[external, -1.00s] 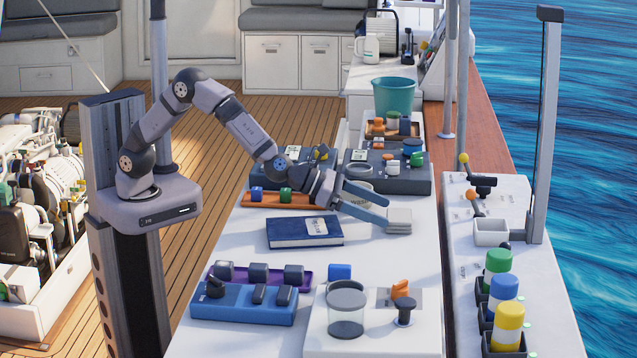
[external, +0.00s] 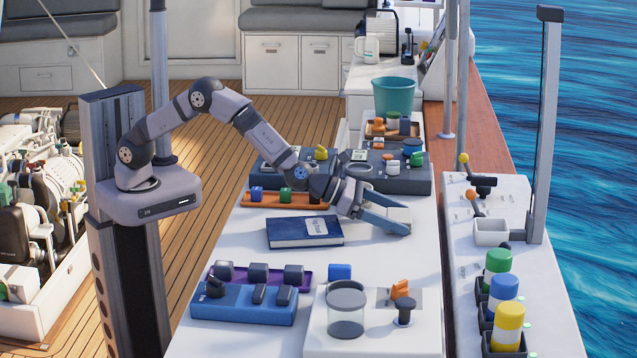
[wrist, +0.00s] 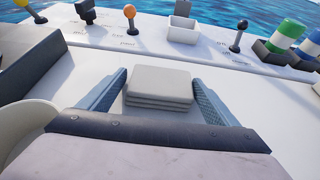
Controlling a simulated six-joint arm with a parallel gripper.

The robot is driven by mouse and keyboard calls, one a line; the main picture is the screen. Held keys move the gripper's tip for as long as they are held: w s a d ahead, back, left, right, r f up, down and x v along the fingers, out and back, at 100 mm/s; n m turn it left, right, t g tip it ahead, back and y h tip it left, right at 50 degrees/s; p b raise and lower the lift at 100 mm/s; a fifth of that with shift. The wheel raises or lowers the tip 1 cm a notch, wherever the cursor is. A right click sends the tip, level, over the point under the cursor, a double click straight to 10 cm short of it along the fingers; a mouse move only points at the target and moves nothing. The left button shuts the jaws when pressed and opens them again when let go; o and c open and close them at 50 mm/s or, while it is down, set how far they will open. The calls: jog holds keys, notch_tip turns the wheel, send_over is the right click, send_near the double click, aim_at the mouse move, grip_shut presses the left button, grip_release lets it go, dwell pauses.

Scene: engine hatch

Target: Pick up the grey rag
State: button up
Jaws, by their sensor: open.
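The grey rag (wrist: 158,87) is a folded, layered pad lying flat on the white bench top. In the wrist view it sits between the two blue-grey fingers of my gripper (wrist: 160,95), a little beyond the middle of their length, with a gap on each side. In the external view the rag (external: 398,214) shows partly behind my gripper (external: 392,218), which reaches down to the bench right of the blue book. My gripper is open and holds nothing.
A dark blue book (external: 304,231) lies left of my gripper. Dark trays (external: 388,172) with small parts stand behind it. A side console (external: 490,262) with levers, a white box (external: 491,232) and coloured bottles runs along the right.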

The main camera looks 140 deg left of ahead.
aim_at(396, 215)
jog(key=c, duration=0.9)
jog(key=shift+o, duration=0.2)
notch_tip(396, 215, up, 10)
jog(key=shift+p, duration=0.95)
jog(key=shift+d, duration=0.1)
